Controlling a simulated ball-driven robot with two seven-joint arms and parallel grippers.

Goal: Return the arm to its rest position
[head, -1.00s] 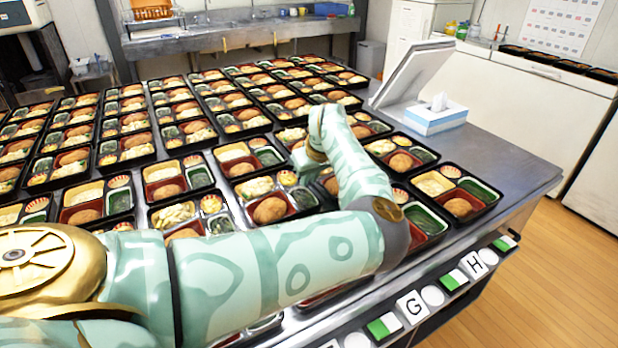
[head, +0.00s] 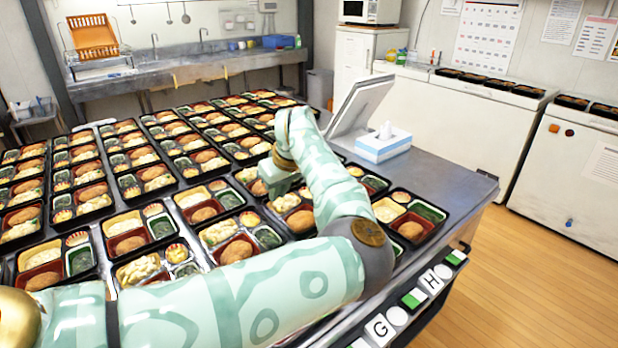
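My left arm enters from the lower left, bends at the elbow over the front of the table and folds back. Its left gripper (head: 272,182) hangs low over the bento trays, close above or at them. The forearm hides part of the gripper, and I cannot tell whether its fingers are open or shut or whether it touches food. My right gripper is not in view. One bento tray (head: 152,256) with a croquette, yellow food and greens lies left of the gripper.
Rows of filled trays cover most of the steel table (head: 450,172). A tissue box (head: 383,144) and a tilted screen (head: 358,104) stand at its right. Wooden floor (head: 530,265) lies open at the right.

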